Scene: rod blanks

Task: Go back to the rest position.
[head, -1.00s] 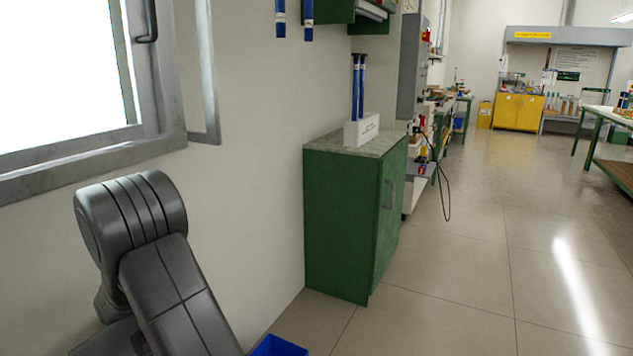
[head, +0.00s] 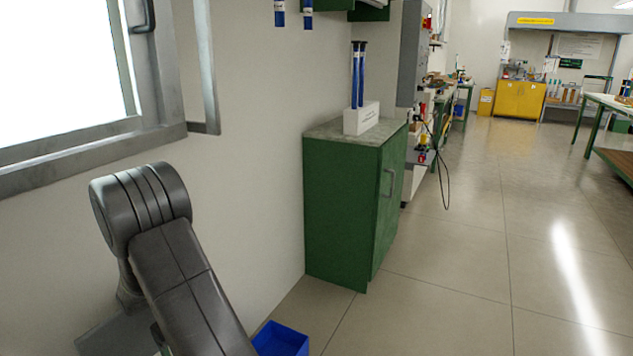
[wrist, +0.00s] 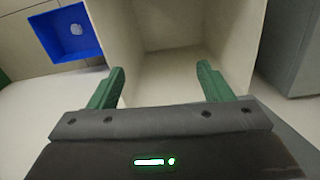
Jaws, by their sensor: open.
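My gripper (wrist: 161,82) shows in the wrist view with its two green fingers spread wide apart. It is open, and nothing is between the fingers. Beyond the fingers is a pale, box-like surface (wrist: 180,50). In the head view my dark arm links show at the lower left, and the gripper itself is out of that picture.
A blue bin (head: 281,340) stands on the floor at the bottom; it also shows in the wrist view (wrist: 88,52). A green cabinet (head: 340,215) holds a white block (head: 361,118) with blue rods (head: 357,75). Open floor (head: 470,270) lies to the right.

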